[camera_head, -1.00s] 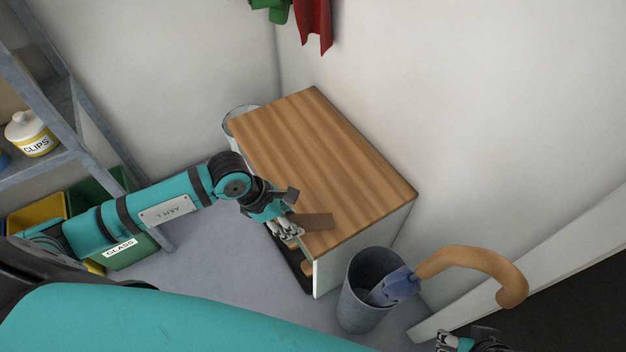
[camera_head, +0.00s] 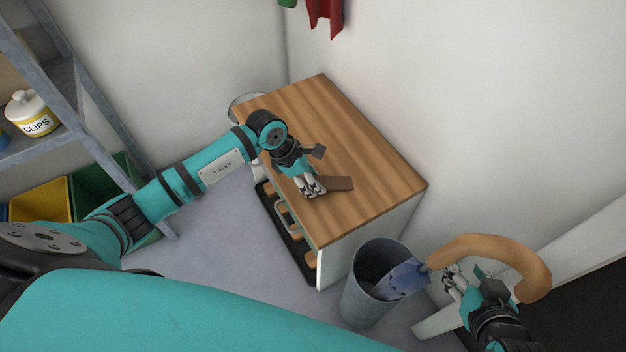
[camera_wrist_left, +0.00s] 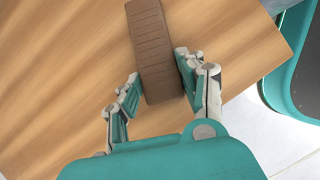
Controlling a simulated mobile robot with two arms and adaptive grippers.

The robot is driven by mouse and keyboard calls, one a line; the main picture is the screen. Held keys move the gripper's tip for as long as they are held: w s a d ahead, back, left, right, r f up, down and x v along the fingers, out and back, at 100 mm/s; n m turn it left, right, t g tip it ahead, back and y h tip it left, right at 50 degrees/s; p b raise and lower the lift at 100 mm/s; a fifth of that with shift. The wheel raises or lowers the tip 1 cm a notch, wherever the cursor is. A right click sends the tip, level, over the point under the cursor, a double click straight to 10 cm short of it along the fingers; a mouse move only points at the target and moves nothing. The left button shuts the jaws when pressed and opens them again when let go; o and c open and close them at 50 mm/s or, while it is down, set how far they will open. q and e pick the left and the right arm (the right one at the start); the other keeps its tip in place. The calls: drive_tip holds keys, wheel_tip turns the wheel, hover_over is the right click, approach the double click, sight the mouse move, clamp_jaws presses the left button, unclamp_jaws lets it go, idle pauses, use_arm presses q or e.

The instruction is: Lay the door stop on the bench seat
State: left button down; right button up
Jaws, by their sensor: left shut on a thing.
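The door stop (camera_head: 338,184) is a brown ridged wedge. My left gripper (camera_head: 316,187) is shut on it, over the front part of the bench seat (camera_head: 335,125), a striped wooden top. In the left wrist view the door stop (camera_wrist_left: 152,45) lies between the two fingers of my left gripper (camera_wrist_left: 160,82), with the bench seat (camera_wrist_left: 60,70) behind it. I cannot tell whether the door stop touches the wood. My right gripper (camera_head: 456,280) is at the lower right by the umbrella handle; its opening is unclear.
A grey bin (camera_head: 365,306) stands at the bench's front right corner, holding a blue umbrella (camera_head: 405,279) with a thick tan crook handle (camera_head: 505,249). A dark tray (camera_head: 291,252) with items sits under the bench. Shelving stands left. The seat is otherwise clear.

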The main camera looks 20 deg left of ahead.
use_arm(q)
drive_tip(key=c, duration=0.8)
unclamp_jaws()
drive_tip(key=shift+o, duration=0.2)
use_arm(e)
drive_tip(key=shift+w+a, duration=0.1)
drive_tip(key=shift+w, duration=0.35)
